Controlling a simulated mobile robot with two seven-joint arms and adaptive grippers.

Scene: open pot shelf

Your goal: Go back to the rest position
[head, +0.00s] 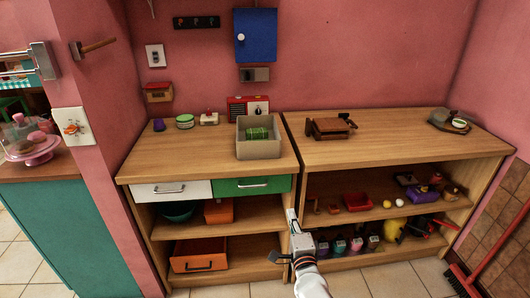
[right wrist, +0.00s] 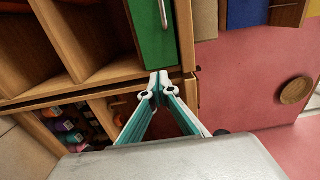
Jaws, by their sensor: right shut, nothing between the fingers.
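My right gripper (head: 292,216) is in front of the open shelf unit, near the upright between its left and right halves. Its white arm comes in from the bottom of the head view. In the right wrist view my right gripper (right wrist: 158,80) has its fingertips together with nothing between them. The green drawer (head: 252,186) is closed, up and left of the gripper in the head view; the green drawer (right wrist: 152,30) also shows past the fingertips in the right wrist view. My left gripper is not in view.
The wooden counter (head: 385,148) lies above the shelves. A grey bin (head: 242,145) holding a green item stands on its left part. Several pots (head: 340,246) stand on the lower right shelf, close to the right gripper. An orange drawer box (head: 199,256) sits at lower left.

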